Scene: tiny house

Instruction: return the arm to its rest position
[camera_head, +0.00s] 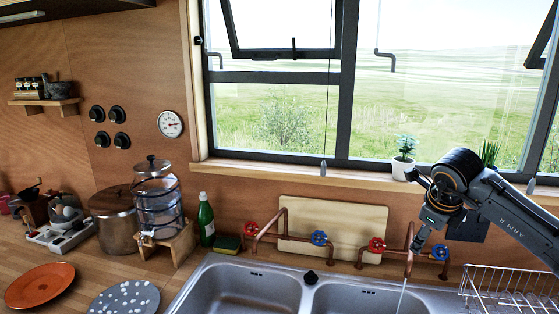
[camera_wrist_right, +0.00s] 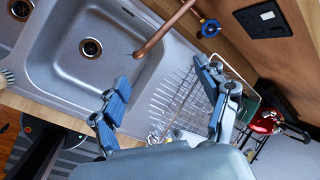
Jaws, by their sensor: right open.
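My right arm comes in from the right in the head view, bent at a dark joint above the sink's tap area. Its lower end and right gripper (camera_head: 420,240) point down beside the right-hand copper spout (camera_head: 409,257); I cannot tell whether they touch. In the right wrist view the two blue-grey fingers of the right gripper (camera_wrist_right: 161,76) are spread wide apart with nothing between them. The steel sink (camera_wrist_right: 60,65) and the wire dish rack (camera_wrist_right: 175,100) lie beyond them. My left gripper is not in view.
Red and blue tap handles (camera_head: 377,244) and a potted plant (camera_head: 403,160) on the sill are close to the arm. A green bottle (camera_head: 206,220), glass dispenser (camera_head: 157,200) and plates (camera_head: 40,286) stand on the left counter.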

